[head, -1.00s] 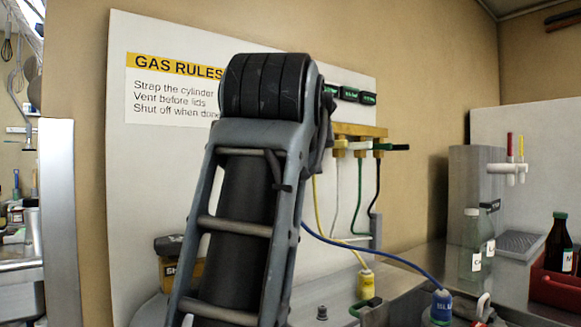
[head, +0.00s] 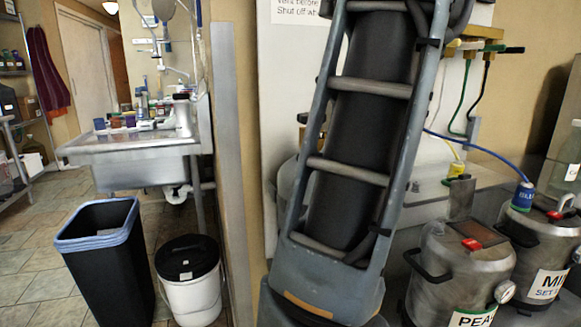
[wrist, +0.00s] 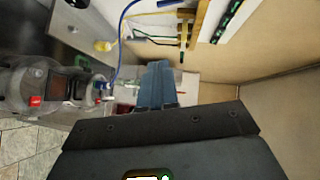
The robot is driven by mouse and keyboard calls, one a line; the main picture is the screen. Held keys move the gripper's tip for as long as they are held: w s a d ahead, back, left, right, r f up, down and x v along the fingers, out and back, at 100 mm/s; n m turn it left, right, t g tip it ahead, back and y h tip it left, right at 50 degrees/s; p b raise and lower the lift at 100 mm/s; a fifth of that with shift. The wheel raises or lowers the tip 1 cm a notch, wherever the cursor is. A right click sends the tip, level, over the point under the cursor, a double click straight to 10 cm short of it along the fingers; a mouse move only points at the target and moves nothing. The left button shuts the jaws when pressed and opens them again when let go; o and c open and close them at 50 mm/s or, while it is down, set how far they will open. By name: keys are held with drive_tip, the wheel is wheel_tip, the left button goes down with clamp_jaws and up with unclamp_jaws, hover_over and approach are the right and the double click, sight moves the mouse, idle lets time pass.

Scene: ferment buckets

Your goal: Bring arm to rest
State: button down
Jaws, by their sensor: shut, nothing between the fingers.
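My gripper (wrist: 158,70) shows in the wrist view as two blue-grey fingers pressed together, with nothing between them. It is not in the head view, where my arm rises through the middle and runs out of the top of the picture. In the wrist view the gripper points along the wall, with the gas lines and metal buckets to its left.
Two metal buckets, one labelled PEA (head: 455,270) and one MI (head: 540,245), stand at the right, close to my arm. A black bin (head: 105,265), a white lidded pail (head: 190,285) and a sink (head: 135,160) are at the left. Tiled floor lies open at far left.

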wheel_tip(320, 180, down, 18)
drive_tip(key=s+d+f+n+t+y+p, duration=0.1)
drive_tip(key=s+d+n+t+y+p, duration=0.15)
drive_tip(key=n, duration=0.85)
drive_tip(key=s+d+f+n+y+p, duration=0.25)
drive_tip(key=s+f+n, duration=0.45)
drive_tip(key=s+f, duration=0.5)
drive_tip(key=s+f+n+y+p, duration=0.15)
drive_tip(key=s+f, duration=0.25)
drive_tip(key=s, duration=0.4)
drive_tip(key=s+f+n+y, duration=0.2)
drive_tip(key=s+f, duration=0.2)
drive_tip(key=s, duration=0.4)
drive_tip(key=s+r+g+p, duration=0.1)
drive_tip(key=s+r, duration=0.3)
drive_tip(key=s, duration=1.2)
drive_tip(key=shift+s+a+r+g+h+p, duration=0.15)
drive_tip(key=shift+s+a+g+h+p, duration=0.15)
drive_tip(key=shift+a+g+h+p, duration=0.15)
